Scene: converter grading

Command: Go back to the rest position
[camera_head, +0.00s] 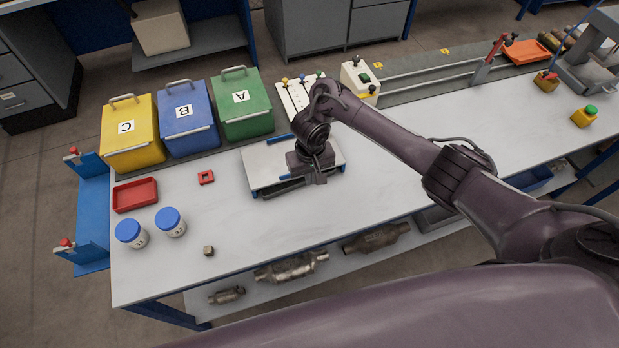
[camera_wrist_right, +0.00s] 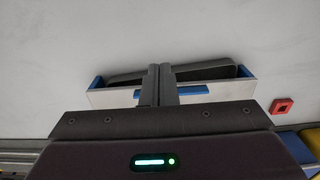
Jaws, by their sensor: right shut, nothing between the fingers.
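My right arm comes in from the right in the head view, and its gripper (camera_head: 316,180) is over a pale, blue-edged box (camera_head: 262,165) on the bench. In the right wrist view the two fingers (camera_wrist_right: 158,85) are together with nothing between them. They hang in front of the box (camera_wrist_right: 112,97), which has blue corners and a dark long thing (camera_wrist_right: 210,73) inside. I cannot tell whether the fingers touch the box. My left gripper is not in view.
Yellow, blue and green lidded bins (camera_head: 187,115) line the back of the white bench (camera_head: 230,240). A red tray (camera_head: 135,194), two blue-lidded jars (camera_head: 170,222), a red square piece (camera_head: 206,177) and a small brown cube (camera_head: 209,251) are at left. The front middle is clear.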

